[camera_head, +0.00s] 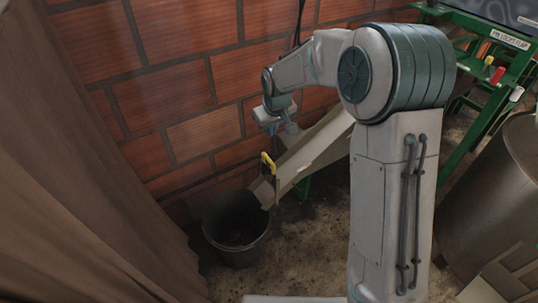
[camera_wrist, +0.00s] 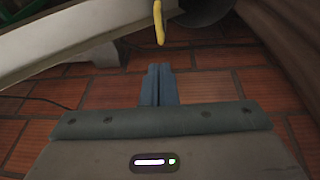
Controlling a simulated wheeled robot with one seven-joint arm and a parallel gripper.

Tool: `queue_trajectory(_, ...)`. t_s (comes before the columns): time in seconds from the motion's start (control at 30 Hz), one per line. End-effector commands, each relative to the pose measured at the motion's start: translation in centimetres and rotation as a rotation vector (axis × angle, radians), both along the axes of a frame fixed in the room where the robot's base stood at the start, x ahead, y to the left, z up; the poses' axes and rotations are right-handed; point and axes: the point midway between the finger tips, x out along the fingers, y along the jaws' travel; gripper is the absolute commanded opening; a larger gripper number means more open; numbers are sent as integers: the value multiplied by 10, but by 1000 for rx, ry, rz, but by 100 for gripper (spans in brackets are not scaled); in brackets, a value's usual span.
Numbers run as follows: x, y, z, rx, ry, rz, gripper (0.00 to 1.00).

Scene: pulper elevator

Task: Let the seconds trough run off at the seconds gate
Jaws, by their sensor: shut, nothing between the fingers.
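The seconds trough (camera_head: 310,147) is a pale sloping chute running down leftward from behind my arm. It also shows in the wrist view (camera_wrist: 70,40). A yellow handle (camera_head: 268,162) stands up at its lower end, apparently on the seconds gate (camera_head: 265,191); the handle shows in the wrist view (camera_wrist: 159,24) just beyond my fingertips. My gripper (camera_head: 279,128) is above and beside the chute near the wall. In the wrist view its fingers (camera_wrist: 159,68) are together and empty, apart from the handle. The gate's opening and the trough's contents cannot be made out.
A black bucket (camera_head: 211,232) stands on the floor under the chute's lower end. A brown curtain (camera_head: 85,170) hangs at the left, and a brick wall (camera_head: 175,90) is behind. A green frame (camera_head: 490,95) with red and yellow handles and a metal drum (camera_head: 500,190) are at the right.

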Motion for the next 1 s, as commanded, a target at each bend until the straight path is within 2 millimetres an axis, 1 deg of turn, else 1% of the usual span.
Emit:
queue_trajectory(0.03,4,5,-7,3,0,10,0)
queue_trajectory(0.1,8,9,-11,5,-1,18,0)
queue_trajectory(0.27,12,12,-23,7,0,22,0)
queue_trajectory(0.37,16,13,-38,7,1,21,0)
queue_trajectory(0.6,29,18,-85,6,3,21,0)
queue_trajectory(0.77,37,20,-113,6,1,20,0)
queue_trajectory(0.8,38,18,-119,6,2,19,0)
queue_trajectory(0.9,39,15,-132,7,0,18,0)
queue_trajectory(1.0,40,13,-141,7,0,18,0)
